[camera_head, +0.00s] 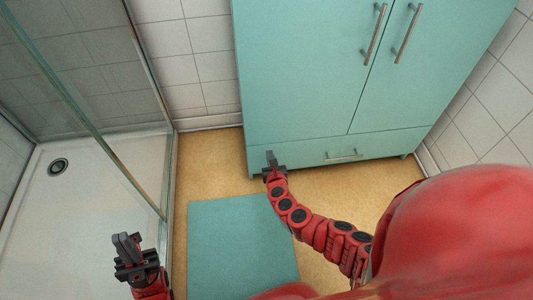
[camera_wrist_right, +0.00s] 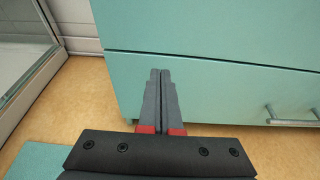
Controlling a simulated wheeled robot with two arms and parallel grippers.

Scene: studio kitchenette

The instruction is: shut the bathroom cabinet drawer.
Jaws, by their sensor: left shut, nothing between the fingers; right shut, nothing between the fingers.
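The teal bathroom cabinet (camera_head: 300,75) stands against the back wall, with two tall doors above one wide drawer (camera_head: 310,152). The drawer front looks flush, or nearly flush, with the doors. Its bar handle (camera_head: 343,156) also shows in the right wrist view (camera_wrist_right: 290,121). My right gripper (camera_head: 271,157) is shut and empty at the left part of the drawer front. In the right wrist view its closed fingertips (camera_wrist_right: 160,72) overlap the drawer front; I cannot tell whether they touch it. My left gripper (camera_head: 126,237) is shut and empty, low at the left, away from the cabinet.
A glass shower screen (camera_head: 100,135) and white shower tray (camera_head: 85,215) are at the left, near my left gripper. A teal mat (camera_head: 235,245) lies on the tan floor (camera_head: 215,165) before the cabinet. A tiled wall (camera_head: 500,115) is close on the right.

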